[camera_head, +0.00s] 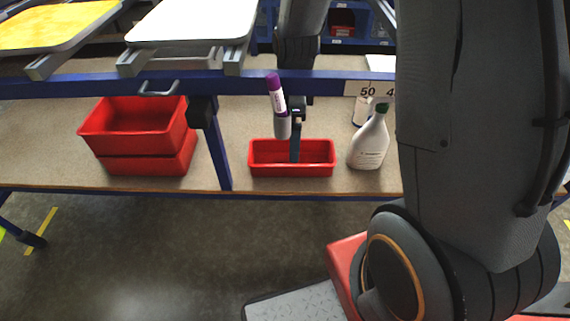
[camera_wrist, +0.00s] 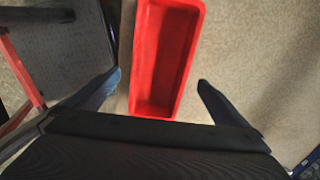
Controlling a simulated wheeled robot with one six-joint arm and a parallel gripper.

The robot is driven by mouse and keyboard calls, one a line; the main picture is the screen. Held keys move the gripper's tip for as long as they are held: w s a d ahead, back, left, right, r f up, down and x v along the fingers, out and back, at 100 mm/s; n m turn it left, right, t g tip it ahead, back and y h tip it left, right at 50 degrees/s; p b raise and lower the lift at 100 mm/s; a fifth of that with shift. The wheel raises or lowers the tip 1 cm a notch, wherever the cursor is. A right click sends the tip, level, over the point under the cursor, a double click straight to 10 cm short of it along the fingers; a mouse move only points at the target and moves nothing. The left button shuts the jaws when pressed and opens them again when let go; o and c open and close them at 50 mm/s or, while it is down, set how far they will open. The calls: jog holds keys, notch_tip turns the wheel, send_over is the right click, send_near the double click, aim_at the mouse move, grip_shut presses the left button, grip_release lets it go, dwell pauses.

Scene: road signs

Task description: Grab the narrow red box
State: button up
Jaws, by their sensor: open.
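The narrow red box (camera_head: 268,170) is an empty open tray. It sits near the front edge of the tan shelf, in the middle of the head view. In the wrist view my gripper (camera_wrist: 160,80) is open, with one finger on each side of the box.
Two stacked larger red bins (camera_head: 140,135) stand at the left. A white bottle (camera_head: 370,143) with a dark green cap stands just right of the box. A purple-capped container (camera_head: 277,95) shows next to my gripper. A blue beam (camera_head: 340,82) crosses above the shelf.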

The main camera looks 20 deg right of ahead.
jog(key=shift+w+f+b, duration=0.1)
jog(key=shift+f+b, duration=0.3)
jog(key=shift+f, duration=3.65)
jog(key=shift+c, duration=0.4)
jog(key=c, duration=1.1)
